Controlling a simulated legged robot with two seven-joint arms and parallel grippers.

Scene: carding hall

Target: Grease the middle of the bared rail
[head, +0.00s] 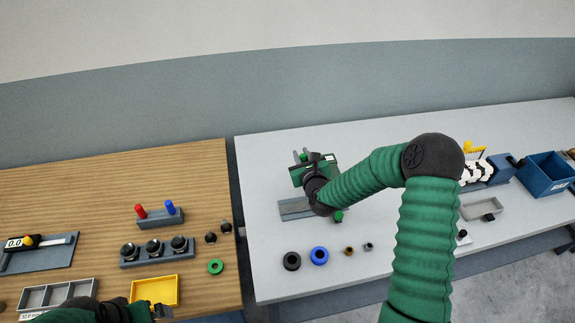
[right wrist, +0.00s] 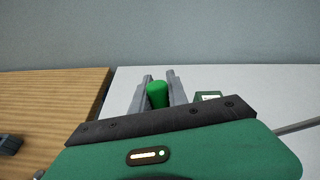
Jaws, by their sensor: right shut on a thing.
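My right gripper (head: 303,154) is over the back left of the white table. In the right wrist view its grey fingers (right wrist: 159,78) are shut on a green cylinder (right wrist: 158,95), with the cylinder's rounded end showing between them. A grey flat piece (head: 293,209), which may be the rail's base, lies just below the gripper in the head view. My arm and gripper hide much of it, so I cannot tell whether the green cylinder touches it. A small green knob (head: 339,216) shows at its right end. My left gripper (head: 160,312) is at the lower left edge, mostly cut off.
Rings, black (head: 291,261) and blue (head: 319,255), lie in front on the white table. A blue bin (head: 545,183) and grey tray (head: 490,209) are at right. The wooden table holds a yellow tray (head: 155,291), a peg block (head: 160,219) and a green ring (head: 215,267).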

